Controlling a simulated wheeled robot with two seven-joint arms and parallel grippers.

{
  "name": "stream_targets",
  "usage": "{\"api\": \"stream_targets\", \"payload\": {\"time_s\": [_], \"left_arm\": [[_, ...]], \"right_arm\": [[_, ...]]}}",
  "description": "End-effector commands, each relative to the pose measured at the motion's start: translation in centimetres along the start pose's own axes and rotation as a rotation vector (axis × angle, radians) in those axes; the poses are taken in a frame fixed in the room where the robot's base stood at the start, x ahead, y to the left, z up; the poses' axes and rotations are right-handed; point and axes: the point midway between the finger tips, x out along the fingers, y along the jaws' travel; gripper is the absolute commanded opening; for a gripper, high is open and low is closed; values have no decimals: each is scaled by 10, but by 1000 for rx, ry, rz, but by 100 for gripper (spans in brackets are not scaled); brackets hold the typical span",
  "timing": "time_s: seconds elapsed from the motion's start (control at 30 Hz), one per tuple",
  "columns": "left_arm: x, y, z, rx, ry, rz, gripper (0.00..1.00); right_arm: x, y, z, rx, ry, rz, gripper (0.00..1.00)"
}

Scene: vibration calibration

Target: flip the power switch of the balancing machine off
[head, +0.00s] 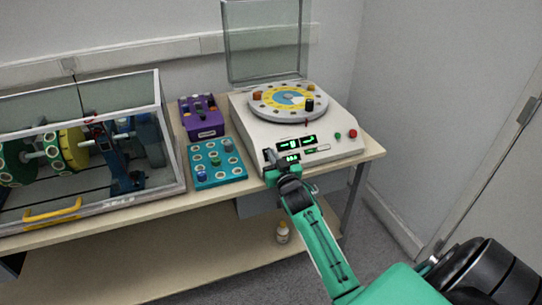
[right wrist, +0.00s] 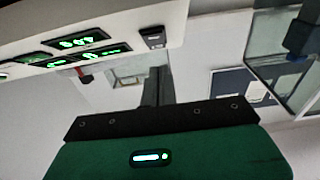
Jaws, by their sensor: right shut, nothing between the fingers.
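The white balancing machine (head: 245,122) stands on the bench, with a round turntable (head: 290,101) on top and lit green displays on its sloped front. The power switch (right wrist: 153,37), a small dark rocker, shows on the panel beside the displays in the right wrist view. Its on or off position is too small to tell. In the head view my gripper hides most of that area. My right gripper (head: 270,158) is shut and empty at the panel's front left corner. In the right wrist view its dark fingers (right wrist: 157,82) point toward the switch; contact cannot be told. My left gripper is out of view.
A teal tray (head: 240,176) with round sockets and a purple box (head: 205,128) with knobs stand left of the machine. A clear-walled case (head: 100,205) with a yellow handle fills the bench's left. A clear lid (head: 264,45) stands raised behind the turntable.

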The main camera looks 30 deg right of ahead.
Motion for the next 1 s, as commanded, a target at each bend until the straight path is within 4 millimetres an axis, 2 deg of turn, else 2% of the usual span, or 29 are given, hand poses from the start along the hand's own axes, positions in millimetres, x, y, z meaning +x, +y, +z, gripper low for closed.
{"api": "stream_targets", "payload": {"time_s": [0.2, 0.57, 0.77, 0.83, 0.9, 1.0], "left_arm": [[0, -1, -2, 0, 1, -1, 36], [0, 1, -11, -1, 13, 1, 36], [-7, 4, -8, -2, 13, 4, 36], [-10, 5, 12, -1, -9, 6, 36], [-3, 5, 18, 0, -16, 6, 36], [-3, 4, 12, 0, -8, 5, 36]], "right_arm": [[14, 0, 14, 0, 1, 0, 0], [16, 0, 16, 0, 1, 0, 0], [18, 0, 14, 1, -13, 0, 0], [20, 0, 12, 1, -32, 0, 0], [19, 0, 18, 1, -29, 0, 0], [19, 0, 18, 1, -29, 0, 0]]}}
